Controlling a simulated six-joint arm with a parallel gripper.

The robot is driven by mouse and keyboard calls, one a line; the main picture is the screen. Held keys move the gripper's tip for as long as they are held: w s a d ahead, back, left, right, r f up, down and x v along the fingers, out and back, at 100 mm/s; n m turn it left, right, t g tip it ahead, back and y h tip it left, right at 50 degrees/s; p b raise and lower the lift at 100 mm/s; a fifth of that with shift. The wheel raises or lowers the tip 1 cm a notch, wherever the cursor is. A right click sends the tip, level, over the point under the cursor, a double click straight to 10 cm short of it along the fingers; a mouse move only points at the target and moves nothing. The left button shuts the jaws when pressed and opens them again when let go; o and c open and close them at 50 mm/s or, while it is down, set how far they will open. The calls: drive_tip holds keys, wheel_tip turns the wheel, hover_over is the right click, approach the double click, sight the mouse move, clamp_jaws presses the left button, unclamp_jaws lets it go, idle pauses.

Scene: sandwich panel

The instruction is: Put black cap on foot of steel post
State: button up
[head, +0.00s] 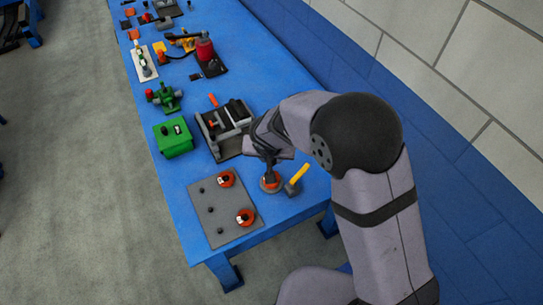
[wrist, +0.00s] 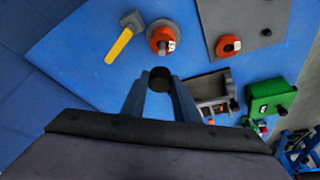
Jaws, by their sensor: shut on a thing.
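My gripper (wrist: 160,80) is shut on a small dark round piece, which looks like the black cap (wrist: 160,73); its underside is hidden. I cannot make out the steel post for certain.
An orange round piece (wrist: 161,40) and a yellow-handled hammer (wrist: 119,44) lie near my gripper. A grey plate (head: 212,222) with two orange pieces and dark knobs is at the front. A green box (head: 168,146) stands left of the fixture. Several tools lie farther back.

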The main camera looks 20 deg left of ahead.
drive_tip(key=shift+f+b, duration=1.4)
drive_tip(key=shift+f, duration=0.85)
drive_tip(key=shift+b, duration=0.3)
drive_tip(key=shift+f+b, duration=1.55)
drive_tip(key=shift+b, duration=1.1)
idle(0.9)
idle(0.3)
drive_tip(key=o, duration=1.5)
drive_tip(key=shift+c, duration=0.2)
drive_tip(key=shift+r, duration=0.15)
drive_tip(key=shift+r+p, duration=2.5)
drive_tip(key=shift+r, duration=1.15)
